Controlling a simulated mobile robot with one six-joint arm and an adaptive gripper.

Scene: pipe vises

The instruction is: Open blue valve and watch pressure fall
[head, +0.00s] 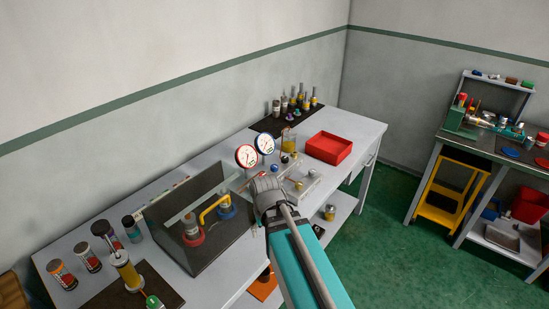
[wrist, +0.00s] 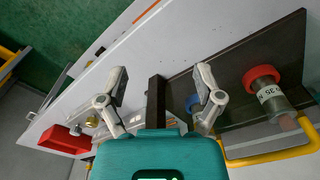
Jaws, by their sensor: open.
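A blue ring-shaped part (head: 227,211), which looks like the blue valve's wheel, sits at one end of a yellow pipe (head: 209,213) behind a dark see-through panel. In the wrist view the blue part (wrist: 193,103) is partly hidden by my right finger. A red ring-shaped part (head: 191,236) is at the pipe's other end; it also shows in the wrist view (wrist: 262,77). Two round gauges stand behind, one red-rimmed (head: 246,156), one blue-rimmed (head: 264,143); their readings are too small to tell. My gripper (wrist: 162,72) is open and empty, with the panel's edge showing between its fingers.
The dark panel (head: 196,245) stands beside my arm. A red tray (head: 329,148) and a clear box (head: 300,188) are to the right on the white bench. Several canisters (head: 88,257) stand at left. Green floor (head: 375,245) is open at right.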

